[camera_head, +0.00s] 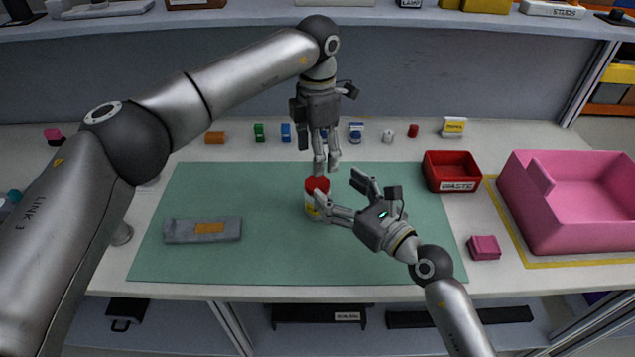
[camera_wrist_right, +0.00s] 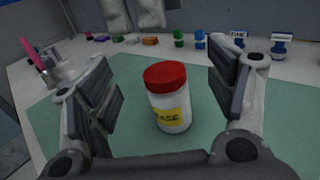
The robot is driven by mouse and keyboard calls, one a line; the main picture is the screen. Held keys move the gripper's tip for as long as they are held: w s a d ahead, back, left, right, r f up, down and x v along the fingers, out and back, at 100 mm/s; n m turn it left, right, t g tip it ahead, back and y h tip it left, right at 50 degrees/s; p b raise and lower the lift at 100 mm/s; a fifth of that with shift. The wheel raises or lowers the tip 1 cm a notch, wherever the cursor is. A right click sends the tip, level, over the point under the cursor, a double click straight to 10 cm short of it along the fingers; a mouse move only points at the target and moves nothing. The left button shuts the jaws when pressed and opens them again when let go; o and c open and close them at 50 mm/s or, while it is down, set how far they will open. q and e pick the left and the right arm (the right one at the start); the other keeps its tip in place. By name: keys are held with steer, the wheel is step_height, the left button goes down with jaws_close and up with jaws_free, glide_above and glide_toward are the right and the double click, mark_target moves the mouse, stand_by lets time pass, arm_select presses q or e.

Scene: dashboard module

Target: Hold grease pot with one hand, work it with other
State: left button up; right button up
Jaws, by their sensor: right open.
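The grease pot (camera_head: 313,208), a white jar with a red lid and a yellow label, stands upright on the green mat (camera_head: 270,262). In the right wrist view the pot (camera_wrist_right: 168,98) stands between my right gripper's spread fingers, with a gap on each side. My right gripper (camera_head: 338,192) is open and empty, close to the pot from the right. My left gripper (camera_head: 326,168) points down just behind the pot's lid in the head view. Its fingers are close together with nothing visible between them; whether they are shut is unclear. They also show at the top of the right wrist view (camera_wrist_right: 133,14).
A grey cloth-like piece with an orange patch (camera_head: 203,230) lies on the mat's left. A red waste bin (camera_head: 452,184), a pink block (camera_head: 484,248) and a large pink bin (camera_head: 560,238) stand at right. Several small coloured items line the back. The mat's front is clear.

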arm_select(q)
steer(key=shift+r, duration=0.1)
steer(key=shift+s+r, duration=0.15)
steer(key=shift+s, duration=0.1)
steer(key=shift+w, duration=0.15)
arm_select(e)
steer(key=shift+s+f, duration=0.1)
steer(key=shift+f, duration=3.55)
steer(key=shift+w+a+f, duration=0.15)
steer(key=shift+w+f, duration=0.05)
steer(key=x, duration=0.7)
